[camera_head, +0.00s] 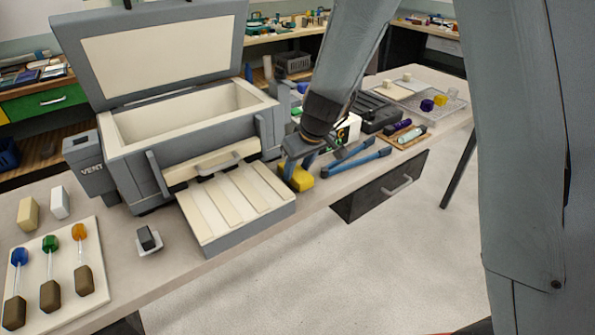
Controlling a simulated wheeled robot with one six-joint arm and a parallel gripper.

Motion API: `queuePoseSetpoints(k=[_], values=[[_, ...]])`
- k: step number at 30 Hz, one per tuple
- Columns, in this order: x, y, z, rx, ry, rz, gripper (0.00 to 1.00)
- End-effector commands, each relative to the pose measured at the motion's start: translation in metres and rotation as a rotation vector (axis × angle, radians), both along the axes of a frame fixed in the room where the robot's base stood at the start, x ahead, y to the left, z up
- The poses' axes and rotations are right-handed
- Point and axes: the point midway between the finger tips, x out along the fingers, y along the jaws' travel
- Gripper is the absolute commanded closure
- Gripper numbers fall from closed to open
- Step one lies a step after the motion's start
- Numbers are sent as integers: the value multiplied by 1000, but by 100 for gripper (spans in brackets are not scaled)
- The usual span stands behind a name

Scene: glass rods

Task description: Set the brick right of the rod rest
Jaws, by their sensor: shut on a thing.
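My gripper (297,166) points down at the bench, just right of the slatted ramp in front of the kiln. It is shut on a yellow block (301,181), which seems to be the brick. The fingers partly hide the block, and I cannot tell whether it touches the bench. A pale board (64,257) at the far left carries several glass rods with coloured ends and brown handles. A small pale holder (150,250) with a dark block stands right of it. I cannot tell for sure which of these is the rod rest.
The open kiln (190,125) stands behind the slatted ramp (238,205). Blue tongs (355,164) lie close right of my gripper. A wooden tray (407,138) with small items lies farther right.

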Motion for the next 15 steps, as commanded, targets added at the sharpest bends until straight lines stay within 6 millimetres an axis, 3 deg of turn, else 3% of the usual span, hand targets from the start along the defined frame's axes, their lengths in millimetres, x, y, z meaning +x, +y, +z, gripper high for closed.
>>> queuePoseSetpoints(k=[15], values=[[1, 0, -11, 0, -1, 0, 89]])
